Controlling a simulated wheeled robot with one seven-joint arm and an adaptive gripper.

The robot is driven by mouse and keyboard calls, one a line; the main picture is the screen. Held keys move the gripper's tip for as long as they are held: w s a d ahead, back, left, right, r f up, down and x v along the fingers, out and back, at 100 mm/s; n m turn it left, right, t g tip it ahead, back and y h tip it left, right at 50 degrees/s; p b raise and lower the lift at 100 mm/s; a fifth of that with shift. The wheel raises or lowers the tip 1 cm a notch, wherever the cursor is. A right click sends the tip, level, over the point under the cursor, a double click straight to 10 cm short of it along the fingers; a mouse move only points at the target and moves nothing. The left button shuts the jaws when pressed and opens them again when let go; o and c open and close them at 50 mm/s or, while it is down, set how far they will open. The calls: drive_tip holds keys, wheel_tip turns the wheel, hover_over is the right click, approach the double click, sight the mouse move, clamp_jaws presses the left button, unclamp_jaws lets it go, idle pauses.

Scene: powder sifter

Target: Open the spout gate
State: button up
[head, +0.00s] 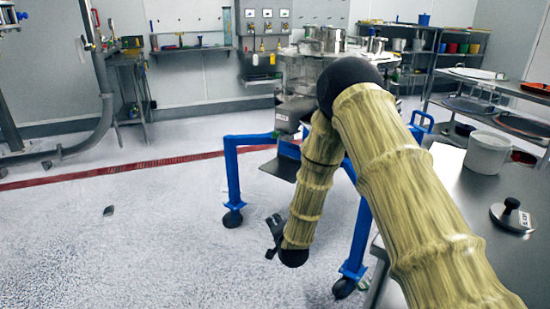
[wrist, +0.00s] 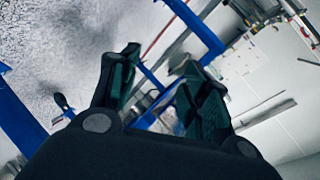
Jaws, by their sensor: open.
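The powder sifter is a steel machine on a blue leg frame (head: 233,180) in the middle of the head view. A grey spout-like box (head: 292,112) with a small label is at its near side, with a dark sloping plate (head: 281,168) below it. I cannot tell which part is the spout gate. My arm hides much of the machine's right side. My gripper (head: 269,238) is open and low, in front of the blue frame, apart from the spout. In the wrist view its two fingers (wrist: 163,66) are spread with nothing held between them; blue frame bars show beyond.
Shelving (head: 436,80) stands behind. The speckled floor (head: 130,240) at the left is mostly clear, with a red drain strip (head: 120,172) across it.

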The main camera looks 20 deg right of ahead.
drive_tip(key=w+d+r+m+t+h+b, duration=0.1)
drive_tip(key=w+d+r+m+t+b, duration=0.2)
drive_tip(key=w+r, duration=0.55)
drive_tip(key=m+t+h+b, duration=0.2)
drive_tip(key=m+t+b, duration=0.2)
drive_tip(key=m, duration=0.2)
approach(275, 137)
drive_tip(key=b+x, duration=0.2)
drive_tip(key=x, duration=0.9)
clamp_jaws()
